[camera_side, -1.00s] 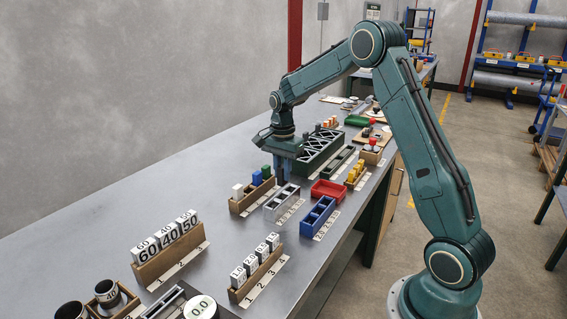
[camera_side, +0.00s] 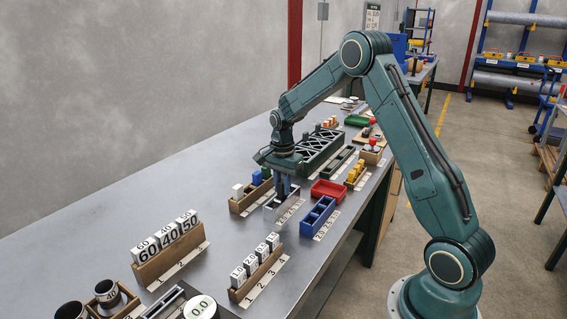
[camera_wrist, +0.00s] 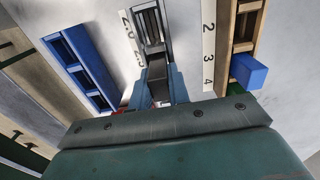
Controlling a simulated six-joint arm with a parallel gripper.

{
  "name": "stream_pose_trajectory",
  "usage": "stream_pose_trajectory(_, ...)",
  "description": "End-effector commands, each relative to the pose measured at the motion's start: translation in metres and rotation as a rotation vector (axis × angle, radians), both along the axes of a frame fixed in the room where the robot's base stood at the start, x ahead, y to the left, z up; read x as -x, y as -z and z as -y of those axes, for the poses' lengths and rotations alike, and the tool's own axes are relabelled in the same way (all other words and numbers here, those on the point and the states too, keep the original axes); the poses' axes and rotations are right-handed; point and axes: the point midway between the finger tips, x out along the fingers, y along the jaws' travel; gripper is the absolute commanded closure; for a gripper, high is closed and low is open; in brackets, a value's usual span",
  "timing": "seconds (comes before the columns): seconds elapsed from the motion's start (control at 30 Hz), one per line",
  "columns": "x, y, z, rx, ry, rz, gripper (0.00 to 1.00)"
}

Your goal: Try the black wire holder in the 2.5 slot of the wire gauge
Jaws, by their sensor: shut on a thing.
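The wire gauge (camera_wrist: 139,31) is a grey slotted frame, below my gripper in the wrist view. A white label strip (camera_wrist: 130,25) runs along its side. In the side view the gauge (camera_side: 268,213) is partly hidden behind my gripper (camera_side: 283,194). My gripper (camera_wrist: 160,82) is shut on the black wire holder (camera_wrist: 158,91), which hangs between the fingers over the near end of the gauge. I cannot tell whether its lower end is in a slot or just above it.
A wooden rack (camera_side: 237,206) with white, blue and green holders stands left of the gauge. A blue slotted box (camera_side: 318,216) stands to its right, and a red tray (camera_side: 328,191) lies behind that. A dark green lattice-sided box (camera_side: 322,150) stands behind.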

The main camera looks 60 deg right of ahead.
Motion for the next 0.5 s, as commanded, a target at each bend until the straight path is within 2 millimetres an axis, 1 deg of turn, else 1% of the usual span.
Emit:
stream_pose_trajectory(0.17,0.0,0.0,0.0,0.0,0.0,0.0,1.0)
stream_pose_trajectory(0.2,0.0,0.0,0.0,0.0,0.0,0.0,0.76)
stream_pose_trajectory(0.27,0.0,0.0,0.0,0.0,0.0,0.0,0.65)
stream_pose_trajectory(0.3,0.0,0.0,0.0,0.0,0.0,0.0,0.57)
stream_pose_trajectory(0.5,0.0,-0.0001,0.0,0.0,0.0,0.0,0.57)
